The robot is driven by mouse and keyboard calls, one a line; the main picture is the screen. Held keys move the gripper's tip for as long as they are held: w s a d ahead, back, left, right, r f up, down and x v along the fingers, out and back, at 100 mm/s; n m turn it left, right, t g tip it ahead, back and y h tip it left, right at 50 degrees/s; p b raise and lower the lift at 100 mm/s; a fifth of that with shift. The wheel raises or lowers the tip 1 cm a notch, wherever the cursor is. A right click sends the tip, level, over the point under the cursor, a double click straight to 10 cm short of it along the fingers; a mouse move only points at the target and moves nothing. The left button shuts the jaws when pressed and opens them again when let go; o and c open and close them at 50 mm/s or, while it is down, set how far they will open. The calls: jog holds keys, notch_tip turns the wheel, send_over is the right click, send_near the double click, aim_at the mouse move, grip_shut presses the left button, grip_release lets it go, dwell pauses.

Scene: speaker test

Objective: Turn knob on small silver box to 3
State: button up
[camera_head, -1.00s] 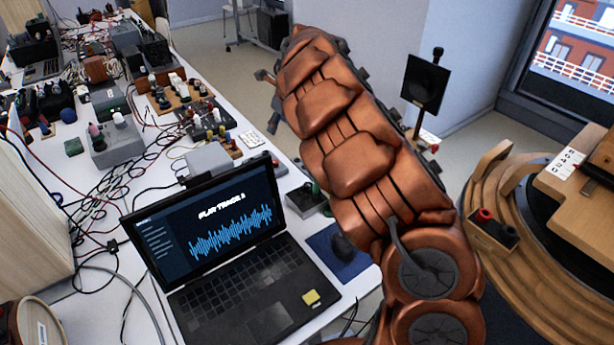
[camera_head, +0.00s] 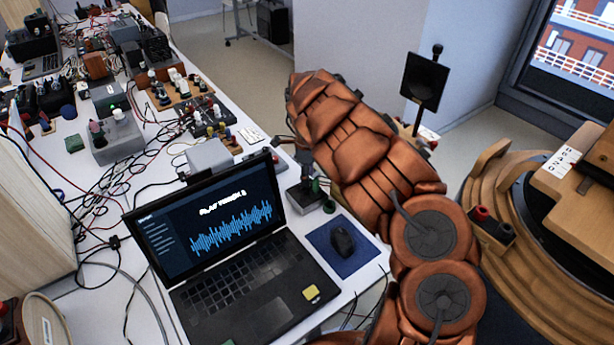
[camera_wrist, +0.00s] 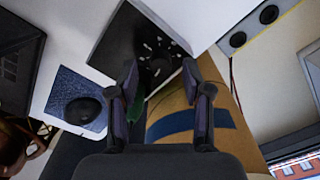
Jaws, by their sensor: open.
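A small silver box (camera_head: 302,199) with a green part on its side stands right of the laptop at the table edge, partly behind my arm in the head view. In the wrist view its top face (camera_wrist: 113,40) looks dark, with white dial marks around a dark round knob (camera_wrist: 160,68). The numbers and the knob's setting are too small to read. My gripper (camera_wrist: 160,72) is open, with its fingertips on either side of the knob in the picture. I cannot tell whether they touch it. In the head view my gripper is mostly hidden by my arm.
The laptop (camera_head: 236,270) and a mouse (camera_head: 342,241) on a blue mat (camera_head: 361,259) are close by. A grey box (camera_head: 209,156) stands behind the laptop. Cables and several devices crowd the table to the left. A wooden round structure (camera_head: 490,215) stands right of my arm.

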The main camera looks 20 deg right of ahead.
jog(key=shift+f, duration=0.75)
grip_shut()
